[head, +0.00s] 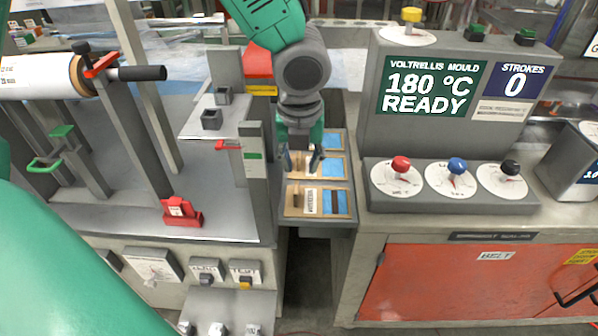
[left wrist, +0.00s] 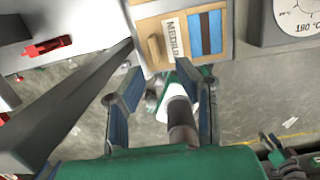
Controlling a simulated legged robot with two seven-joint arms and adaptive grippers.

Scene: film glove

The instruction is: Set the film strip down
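My left gripper (head: 301,162) hangs over the narrow tray of sample boards in the head view, fingers pointing down. In the left wrist view its two fingers (left wrist: 168,90) are spread apart, and I see no film strip between them. A clear film would be hard to make out. The nearest board (head: 319,202) has a wooden block, a label and a blue panel with a dark band. It also shows in the left wrist view (left wrist: 181,36), beyond the fingertips. A white roll (head: 38,76), perhaps film, sits on a spindle at the left. My right gripper is not seen.
A grey console (head: 440,184) with red, blue and black knobs stands right of the tray, below a screen (head: 428,88) reading 180 °C READY. A grey post (head: 255,180) stands just left of the gripper. A red clamp-like part (head: 183,211) sits on the left bench.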

